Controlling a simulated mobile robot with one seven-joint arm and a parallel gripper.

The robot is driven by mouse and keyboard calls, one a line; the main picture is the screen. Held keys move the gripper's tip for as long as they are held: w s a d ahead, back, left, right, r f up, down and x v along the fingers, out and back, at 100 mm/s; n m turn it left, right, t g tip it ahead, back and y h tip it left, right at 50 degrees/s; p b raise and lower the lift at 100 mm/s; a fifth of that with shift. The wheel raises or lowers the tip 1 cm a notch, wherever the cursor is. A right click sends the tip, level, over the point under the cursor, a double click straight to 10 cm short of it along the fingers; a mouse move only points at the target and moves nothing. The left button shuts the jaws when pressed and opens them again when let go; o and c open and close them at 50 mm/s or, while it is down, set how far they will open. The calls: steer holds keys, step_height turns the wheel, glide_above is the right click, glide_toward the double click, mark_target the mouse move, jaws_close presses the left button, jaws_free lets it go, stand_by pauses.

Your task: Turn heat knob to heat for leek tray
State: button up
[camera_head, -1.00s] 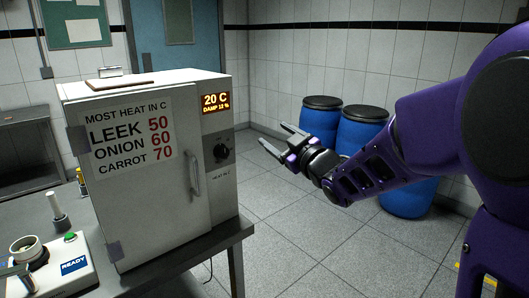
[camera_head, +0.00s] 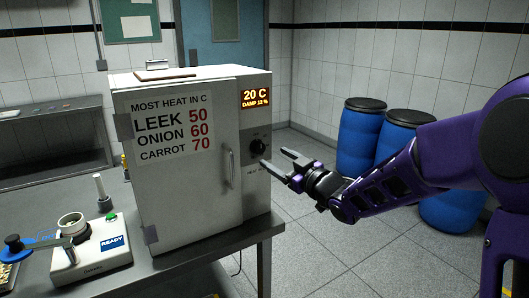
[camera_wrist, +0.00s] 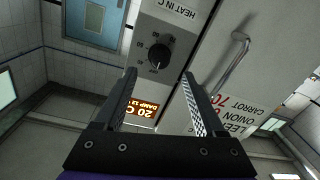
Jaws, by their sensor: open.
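The heat knob (camera_head: 258,146) is a black round dial on the grey right-hand panel of the white oven (camera_head: 190,215). In the wrist view the knob (camera_wrist: 158,54) sits ahead between my finger lines, with a scale around it and "HEAT IN C" beside it. The display (camera_head: 255,98) reads 20 C and DAMP 12 %. The door sign (camera_head: 160,125) lists leek 50, onion 60, carrot 70. My gripper (camera_head: 274,160) is open and empty, just right of the knob in the head view. It looks apart from the knob. No leek tray can be made out.
The oven door handle (camera_head: 230,170) stands out left of the knob. A device marked READY (camera_head: 92,255) is on the table (camera_head: 200,272) at left. Blue barrels (camera_head: 358,143) stand on the floor behind my arm. The floor right of the table is clear.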

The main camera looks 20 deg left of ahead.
mark_target(261, 149)
steer(key=x, duration=0.6)
steer(key=shift+w+a, duration=0.15)
steer(key=shift+c, duration=0.2)
jaws_close()
